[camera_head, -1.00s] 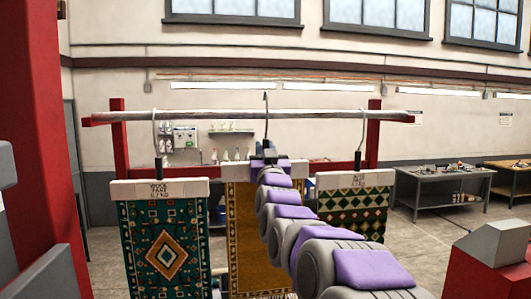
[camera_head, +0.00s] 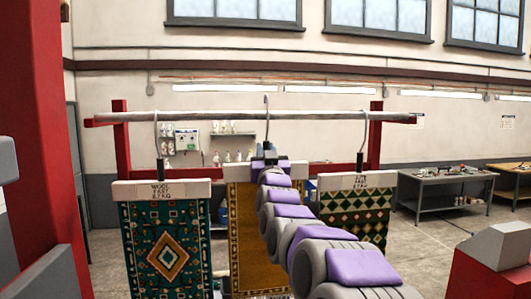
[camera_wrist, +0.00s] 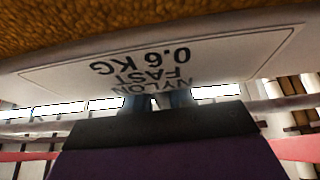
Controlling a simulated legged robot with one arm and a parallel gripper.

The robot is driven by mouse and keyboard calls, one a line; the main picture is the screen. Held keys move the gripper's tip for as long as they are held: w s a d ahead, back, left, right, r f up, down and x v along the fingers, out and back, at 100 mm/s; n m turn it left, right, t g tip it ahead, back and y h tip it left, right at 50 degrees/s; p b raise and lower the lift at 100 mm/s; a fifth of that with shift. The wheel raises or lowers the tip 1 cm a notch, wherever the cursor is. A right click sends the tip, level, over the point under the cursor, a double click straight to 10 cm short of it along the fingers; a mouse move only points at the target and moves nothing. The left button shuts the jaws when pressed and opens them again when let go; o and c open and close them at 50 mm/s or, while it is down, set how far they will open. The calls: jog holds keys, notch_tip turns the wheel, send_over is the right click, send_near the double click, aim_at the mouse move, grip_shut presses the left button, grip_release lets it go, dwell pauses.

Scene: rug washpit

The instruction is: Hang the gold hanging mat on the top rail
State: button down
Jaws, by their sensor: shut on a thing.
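The gold hanging mat (camera_head: 245,235) hangs between two other mats in the head view, with a white header bar and a thin hook (camera_head: 266,104) rising from it. My gripper (camera_head: 264,156) is shut on the hanger stem just above the header. The hook's top shows above the grey top rail (camera_head: 212,116); I cannot tell whether it is over the rail or only in front of it. In the wrist view, my gripper (camera_wrist: 157,99) meets the header (camera_wrist: 220,66), labelled "NYLON FAST 0.6 KG". My arm hides part of the mat.
A teal mat (camera_head: 165,245) hangs from the rail at left and a green-and-cream mat (camera_head: 356,215) at right. Red posts (camera_head: 119,145) hold the rail. A red pillar stands at far left. A grey workbench (camera_head: 440,183) is behind at right.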

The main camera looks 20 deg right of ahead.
jog(key=shift+f+b, duration=1.2)
jog(key=shift+f, duration=0.55)
jog(key=c, duration=0.9)
grip_release()
jog(key=shift+o, duration=0.2)
jog(key=shift+s, duration=0.1)
